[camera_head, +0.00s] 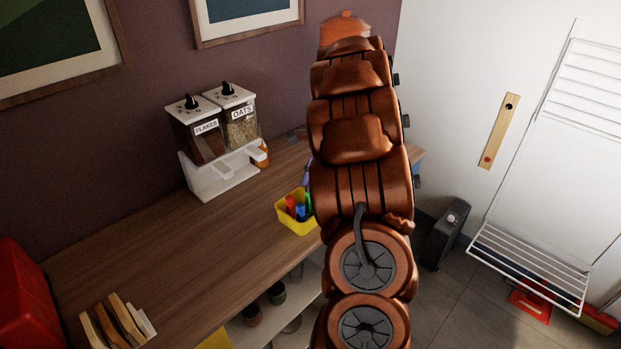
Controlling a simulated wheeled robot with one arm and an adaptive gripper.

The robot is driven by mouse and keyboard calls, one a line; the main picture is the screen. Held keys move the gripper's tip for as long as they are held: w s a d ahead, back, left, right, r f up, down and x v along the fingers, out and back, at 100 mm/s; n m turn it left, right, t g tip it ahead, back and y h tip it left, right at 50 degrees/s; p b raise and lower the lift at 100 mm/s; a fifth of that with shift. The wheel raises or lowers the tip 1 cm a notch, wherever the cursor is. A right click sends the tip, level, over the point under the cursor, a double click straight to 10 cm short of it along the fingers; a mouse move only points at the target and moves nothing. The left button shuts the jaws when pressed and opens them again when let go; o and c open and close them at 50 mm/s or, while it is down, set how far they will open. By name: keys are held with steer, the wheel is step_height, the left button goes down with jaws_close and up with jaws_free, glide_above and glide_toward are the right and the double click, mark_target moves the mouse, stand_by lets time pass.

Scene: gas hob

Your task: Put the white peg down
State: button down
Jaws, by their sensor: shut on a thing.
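I cannot make out the white peg; if it is near my gripper, my own arm hides it. My copper-brown arm rises through the middle of the view and reaches over the right end of the wooden counter (150,245). My gripper's fingers do not show. A small yellow bin (296,226) with blue, green and red items stands on the counter, just left of my arm and partly covered by it.
A white dispenser for flakes and oats (222,176) stands at the counter's back. A red object (24,300) and upright slats (118,322) are at the left. The counter's middle is clear. A white drying rack (528,268) and black case (446,235) are right.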

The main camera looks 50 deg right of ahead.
steer(key=shift+f, duration=0.2)
steer(key=c, duration=1.1)
jaws_free()
steer(key=shift+o, duration=0.2)
steer(key=b+v, duration=0.2)
steer(key=v, duration=1)
steer(key=shift+r, duration=0.2)
steer(key=shift+a, duration=0.15)
